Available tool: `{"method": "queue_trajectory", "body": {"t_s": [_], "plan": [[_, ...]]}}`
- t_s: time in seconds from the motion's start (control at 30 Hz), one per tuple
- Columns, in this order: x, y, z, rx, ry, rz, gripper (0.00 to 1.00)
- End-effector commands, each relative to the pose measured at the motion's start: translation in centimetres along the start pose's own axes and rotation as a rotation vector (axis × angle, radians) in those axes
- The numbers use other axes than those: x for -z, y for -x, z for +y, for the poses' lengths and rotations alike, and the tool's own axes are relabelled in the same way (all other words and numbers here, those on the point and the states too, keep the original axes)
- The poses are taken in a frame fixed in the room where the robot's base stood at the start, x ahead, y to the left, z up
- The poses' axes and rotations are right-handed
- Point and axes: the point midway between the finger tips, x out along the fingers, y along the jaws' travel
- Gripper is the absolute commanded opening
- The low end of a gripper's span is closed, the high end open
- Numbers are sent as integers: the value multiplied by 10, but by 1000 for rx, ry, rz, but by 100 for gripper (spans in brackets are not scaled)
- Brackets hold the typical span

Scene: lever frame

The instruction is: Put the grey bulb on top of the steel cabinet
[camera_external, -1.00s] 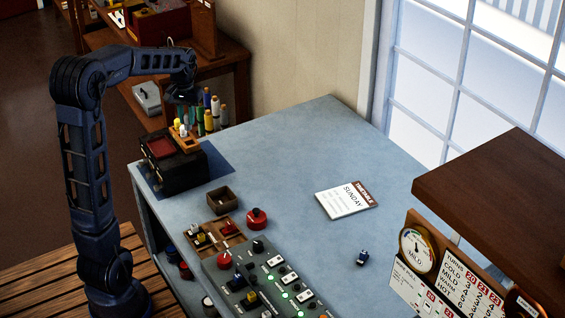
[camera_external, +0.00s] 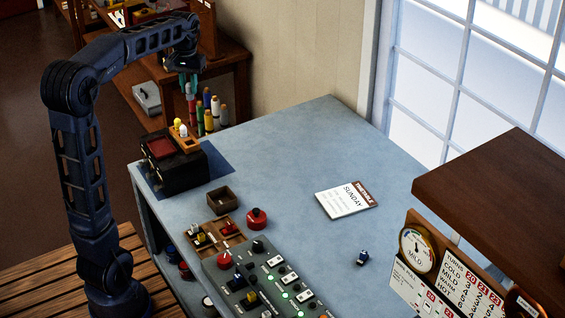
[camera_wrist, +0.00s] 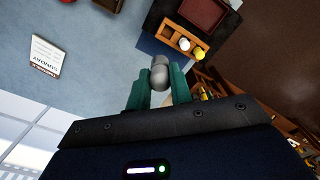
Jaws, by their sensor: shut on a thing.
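My gripper (camera_external: 188,82) is raised above and behind the black cabinet (camera_external: 172,172), near the back left corner of the table. In the wrist view my gripper's teal fingers (camera_wrist: 160,84) are shut on the grey bulb (camera_wrist: 159,72), a rounded grey thing that sticks out past the fingertips. The wrist view shows the rack (camera_wrist: 181,38) just beyond the held bulb.
Several coloured bottles (camera_external: 209,112) stand behind the cabinet. An open brown box (camera_external: 222,199), a red knob (camera_external: 257,218) and a control panel (camera_external: 262,278) are nearer the front.

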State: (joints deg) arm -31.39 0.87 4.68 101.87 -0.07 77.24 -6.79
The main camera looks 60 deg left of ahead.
Motion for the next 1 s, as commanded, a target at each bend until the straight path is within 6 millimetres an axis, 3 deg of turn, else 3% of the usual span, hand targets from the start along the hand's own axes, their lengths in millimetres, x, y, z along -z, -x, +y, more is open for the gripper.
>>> {"method": "queue_trajectory", "body": {"t_s": [0.47,0.77,1.0], "plan": [[-44,-41,143,0,-270,-2,0],[-94,-68,225,1,-443,-2,0],[-143,-89,282,1,-582,-2,0]]}}
